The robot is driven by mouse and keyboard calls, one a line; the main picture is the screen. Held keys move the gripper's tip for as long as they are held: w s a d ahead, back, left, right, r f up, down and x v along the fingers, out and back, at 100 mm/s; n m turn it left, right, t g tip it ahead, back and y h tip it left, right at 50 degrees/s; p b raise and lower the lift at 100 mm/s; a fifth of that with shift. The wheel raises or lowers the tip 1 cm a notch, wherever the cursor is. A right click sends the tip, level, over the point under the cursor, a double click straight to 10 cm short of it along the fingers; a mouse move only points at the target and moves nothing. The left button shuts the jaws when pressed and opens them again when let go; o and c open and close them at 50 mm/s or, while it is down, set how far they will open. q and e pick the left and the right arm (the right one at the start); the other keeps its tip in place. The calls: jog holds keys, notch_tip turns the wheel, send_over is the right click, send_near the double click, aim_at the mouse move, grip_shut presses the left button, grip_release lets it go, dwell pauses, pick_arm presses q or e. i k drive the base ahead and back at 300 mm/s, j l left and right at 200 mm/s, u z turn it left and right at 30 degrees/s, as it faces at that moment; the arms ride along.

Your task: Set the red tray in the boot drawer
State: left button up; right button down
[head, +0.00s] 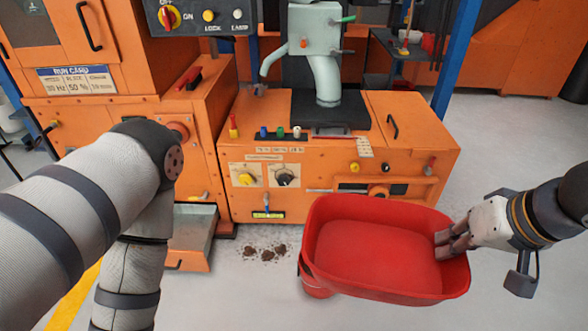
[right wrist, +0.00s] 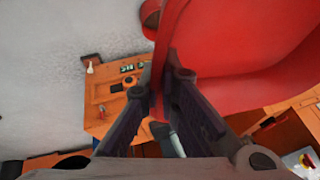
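The red tray (head: 375,255) is in front of the orange machine, right of centre in the head view, its open side up and empty. My right gripper (head: 445,243) is at its right wall. In the right wrist view, the tray's red wall (right wrist: 172,40) runs between the two fingers (right wrist: 162,92), which are closed on it. A low drawer (head: 193,233) with a grey inside and orange front stands out at the machine's foot, left of the tray. It looks empty, and my left arm partly hides it. My left gripper is out of view.
Dark brown clumps (head: 265,253) lie on the floor between drawer and tray. A smaller red part (head: 315,283) shows under the tray's left end. The orange control cabinet (head: 335,150) stands behind the tray. A blue post (head: 455,60) rises at right; grey floor is open there.

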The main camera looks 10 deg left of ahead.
aim_at(175, 233)
jog(key=i+j+z, duration=0.2)
jog(key=j, duration=0.85)
jog(key=k+j+z, duration=0.15)
jog(key=j, duration=0.85)
jog(key=j+z, duration=0.2)
jog(key=j, duration=0.85)
jog(key=j+z, duration=0.2)
jog(key=j, duration=0.85)
jog(key=i+j, duration=0.1)
jog(key=j, duration=0.5)
jog(key=i+j, duration=0.1)
jog(key=j, duration=0.45)
